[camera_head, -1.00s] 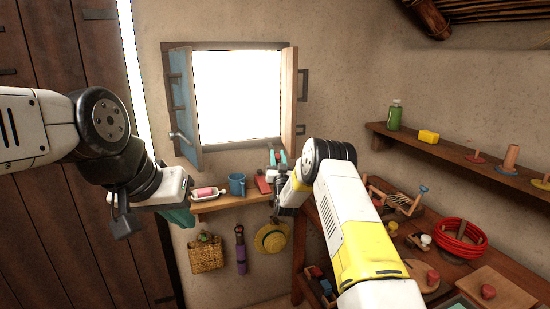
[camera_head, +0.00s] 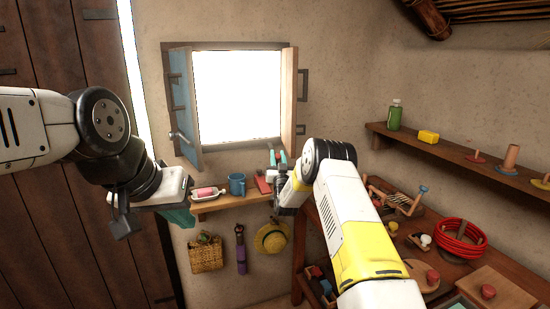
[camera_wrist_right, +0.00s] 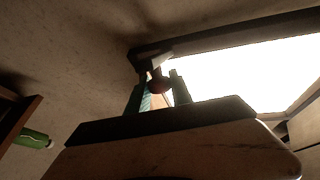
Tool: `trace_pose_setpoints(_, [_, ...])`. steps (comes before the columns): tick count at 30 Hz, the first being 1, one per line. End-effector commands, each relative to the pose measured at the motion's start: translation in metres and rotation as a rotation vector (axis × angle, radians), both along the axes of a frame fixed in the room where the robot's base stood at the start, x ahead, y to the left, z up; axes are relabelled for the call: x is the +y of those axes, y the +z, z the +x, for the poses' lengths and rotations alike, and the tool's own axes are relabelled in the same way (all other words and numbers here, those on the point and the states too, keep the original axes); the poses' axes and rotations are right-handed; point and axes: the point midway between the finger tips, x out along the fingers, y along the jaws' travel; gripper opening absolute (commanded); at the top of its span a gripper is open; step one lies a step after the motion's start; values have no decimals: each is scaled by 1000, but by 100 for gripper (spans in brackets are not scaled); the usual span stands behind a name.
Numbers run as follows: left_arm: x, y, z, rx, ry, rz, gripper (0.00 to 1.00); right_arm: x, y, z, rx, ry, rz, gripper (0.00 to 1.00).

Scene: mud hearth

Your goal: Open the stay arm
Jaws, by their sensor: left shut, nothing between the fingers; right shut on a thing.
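The window (camera_head: 238,95) has an open blue shutter (camera_head: 184,105) on its left and a wooden shutter leaf (camera_head: 288,95) on its right. My right gripper (camera_head: 278,157) is at the lower right corner of the opening. In the right wrist view its teal fingers (camera_wrist_right: 157,94) are closed around a small reddish-brown knob (camera_wrist_right: 156,84), beneath a dark piece (camera_wrist_right: 150,57) at the frame's corner. This may be the stay arm; most of it is hidden.
The sill shelf (camera_head: 232,201) holds a blue mug (camera_head: 237,184), a pink item on a white dish (camera_head: 206,193) and a red block (camera_head: 263,185). A basket (camera_head: 206,255) and a straw hat (camera_head: 271,239) hang below. A cluttered workbench (camera_head: 405,260) stands at right.

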Motion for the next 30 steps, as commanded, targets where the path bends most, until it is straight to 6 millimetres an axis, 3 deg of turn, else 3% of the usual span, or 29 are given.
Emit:
trace_pose_setpoints(12, [0, 0, 0, 0, 0, 0, 0, -1, 14, -1, 101, -1, -33, 0])
trace_pose_setpoints(22, [0, 0, 0, 0, 0, 0, 0, -1, 13, -1, 116, -1, -38, 0])
trace_pose_setpoints(23, [0, 0, 0, 0, 0, 0, 0, -1, 13, -1, 116, -1, -38, 32])
trace_pose_setpoints(24, [0, 0, 0, 0, 0, 0, 0, -1, 13, -1, 116, -1, -38, 40])
trace_pose_setpoints(26, [0, 0, 0, 0, 0, 0, 0, -1, 13, -1, 116, -1, -38, 48])
trace_pose_setpoints(30, [0, 0, 0, 0, 0, 0, 0, -1, 13, -1, 117, 0, -39, 48])
